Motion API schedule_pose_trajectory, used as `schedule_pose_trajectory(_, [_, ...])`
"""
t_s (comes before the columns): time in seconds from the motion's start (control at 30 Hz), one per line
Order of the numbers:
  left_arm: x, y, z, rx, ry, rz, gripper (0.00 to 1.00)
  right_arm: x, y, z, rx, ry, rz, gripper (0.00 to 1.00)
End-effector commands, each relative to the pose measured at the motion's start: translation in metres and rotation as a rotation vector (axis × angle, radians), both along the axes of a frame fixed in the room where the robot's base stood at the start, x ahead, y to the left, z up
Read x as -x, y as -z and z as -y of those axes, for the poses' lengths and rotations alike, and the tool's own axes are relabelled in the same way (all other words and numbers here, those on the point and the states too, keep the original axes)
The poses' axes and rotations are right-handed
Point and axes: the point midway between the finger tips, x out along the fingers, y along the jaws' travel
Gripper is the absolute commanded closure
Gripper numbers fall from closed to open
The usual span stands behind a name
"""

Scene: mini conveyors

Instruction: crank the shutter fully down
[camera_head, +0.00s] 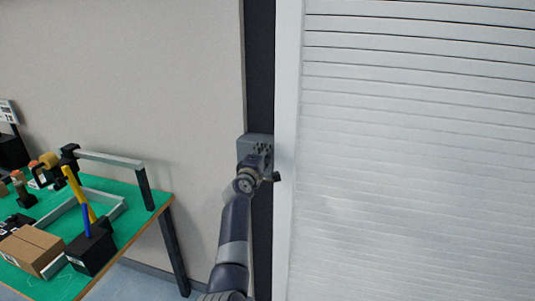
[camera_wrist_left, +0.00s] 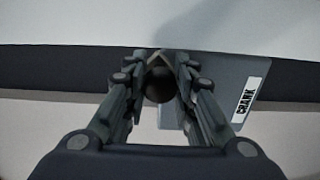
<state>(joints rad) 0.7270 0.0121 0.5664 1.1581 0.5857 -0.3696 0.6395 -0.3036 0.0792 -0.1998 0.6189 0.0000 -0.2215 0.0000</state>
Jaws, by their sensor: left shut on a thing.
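The white slatted shutter (camera_head: 420,150) fills the right of the head view; its bottom edge is out of frame. The crank's grey housing (camera_head: 256,140) is mounted on the dark strip left of the shutter frame. It also shows in the left wrist view as a grey plate (camera_wrist_left: 222,85) with a "CRANK" label (camera_wrist_left: 246,100). My left gripper (camera_wrist_left: 160,62) is shut on the crank's dark round knob (camera_wrist_left: 158,85), which sits between its fingers. In the head view, my left gripper (camera_head: 262,172) is in front of the housing and hides most of the crank. My right gripper is not in view.
A green-topped table (camera_head: 135,215) stands at the left with a cardboard box (camera_head: 32,248), a black bin (camera_head: 90,250) and tools on it. A light shutter frame post (camera_head: 287,120) runs beside the crank. The beige wall between is clear.

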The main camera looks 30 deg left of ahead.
Motion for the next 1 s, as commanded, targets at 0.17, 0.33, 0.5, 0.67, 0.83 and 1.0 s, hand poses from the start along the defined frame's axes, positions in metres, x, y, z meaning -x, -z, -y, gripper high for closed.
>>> schedule_pose_trajectory(0.17, [0.0010, -0.0093, -0.0061, 0.080, -0.002, 0.024, 1.00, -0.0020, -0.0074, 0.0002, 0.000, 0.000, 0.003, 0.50])
schedule_pose_trajectory(0.33, [0.0018, -0.0107, -0.0093, 0.121, -0.002, 0.034, 1.00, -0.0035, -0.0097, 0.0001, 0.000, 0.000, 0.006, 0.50])
schedule_pose_trajectory(0.5, [0.0021, -0.0111, -0.0106, 0.137, -0.002, 0.038, 1.00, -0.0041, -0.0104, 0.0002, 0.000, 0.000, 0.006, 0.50])
schedule_pose_trajectory(0.67, [0.0022, -0.0110, -0.0108, 0.139, -0.003, 0.039, 1.00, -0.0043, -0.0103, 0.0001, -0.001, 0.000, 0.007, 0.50])
schedule_pose_trajectory(0.83, [0.0022, -0.0112, -0.0108, 0.138, -0.003, 0.039, 1.00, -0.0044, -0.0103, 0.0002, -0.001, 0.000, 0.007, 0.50])
schedule_pose_trajectory(1.0, [0.0022, -0.0105, -0.0105, 0.137, -0.002, 0.038, 0.54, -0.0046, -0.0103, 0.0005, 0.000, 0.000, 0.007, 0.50])
